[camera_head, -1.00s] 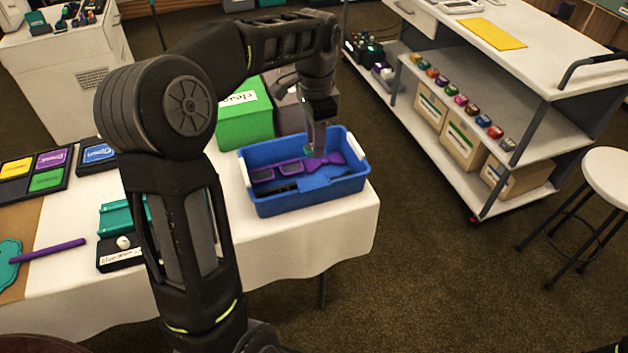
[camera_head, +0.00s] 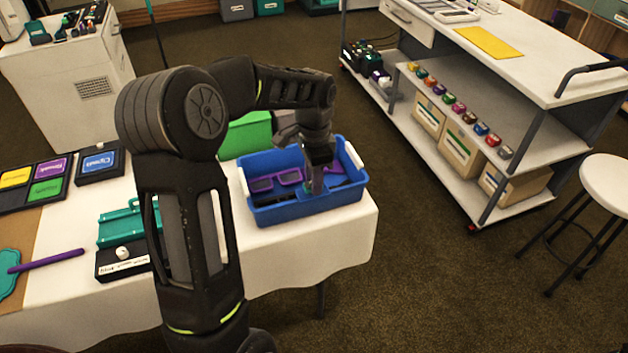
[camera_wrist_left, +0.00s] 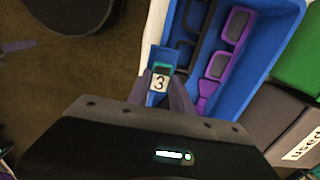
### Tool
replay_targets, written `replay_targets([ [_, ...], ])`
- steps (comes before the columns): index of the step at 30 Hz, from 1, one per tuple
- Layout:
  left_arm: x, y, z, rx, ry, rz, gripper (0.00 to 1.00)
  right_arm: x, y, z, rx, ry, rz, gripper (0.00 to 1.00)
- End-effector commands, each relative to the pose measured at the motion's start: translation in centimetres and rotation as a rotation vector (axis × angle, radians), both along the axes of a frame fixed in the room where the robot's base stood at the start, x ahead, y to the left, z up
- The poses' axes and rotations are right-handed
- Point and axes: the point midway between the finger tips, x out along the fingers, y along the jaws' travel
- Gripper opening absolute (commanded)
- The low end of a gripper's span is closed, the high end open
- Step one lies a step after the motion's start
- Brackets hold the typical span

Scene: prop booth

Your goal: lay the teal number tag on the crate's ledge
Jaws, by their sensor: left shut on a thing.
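My left gripper (camera_head: 317,190) is shut on the teal number tag (camera_wrist_left: 160,80), which shows a white face with a black 3 in the left wrist view. In the head view only a small teal bit of the tag shows beside the fingers. The gripper points down inside the outline of the blue crate (camera_head: 296,214), near its front wall. The crate's flat blue ledge (camera_wrist_left: 163,57) shows around the tag in the left wrist view. I cannot tell whether the tag touches it. My right gripper is not in view.
Purple glasses (camera_head: 275,181) and a dark pair (camera_wrist_left: 186,50) lie in the crate. A green box (camera_head: 246,136) stands behind it. A teal tray (camera_head: 130,222) and colored cards lie left on the white table (camera_head: 300,245). A shelved cart (camera_head: 520,75) stands right, apart from the table.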

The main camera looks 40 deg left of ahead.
Motion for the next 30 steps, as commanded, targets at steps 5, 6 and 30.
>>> replay_targets([
  [5, 0.0, 0.0, -1.0, -0.001, -0.001, 0.001, 0.0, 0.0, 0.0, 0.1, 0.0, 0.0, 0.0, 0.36],
  [6, 0.0, 0.0, -1.0, 0.0, -0.001, 0.001, 0.0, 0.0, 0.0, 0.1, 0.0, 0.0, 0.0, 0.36],
  [30, -0.2, 0.1, -2.7, 0.0, 0.005, 0.001, 0.41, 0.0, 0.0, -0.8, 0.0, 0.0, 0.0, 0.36],
])
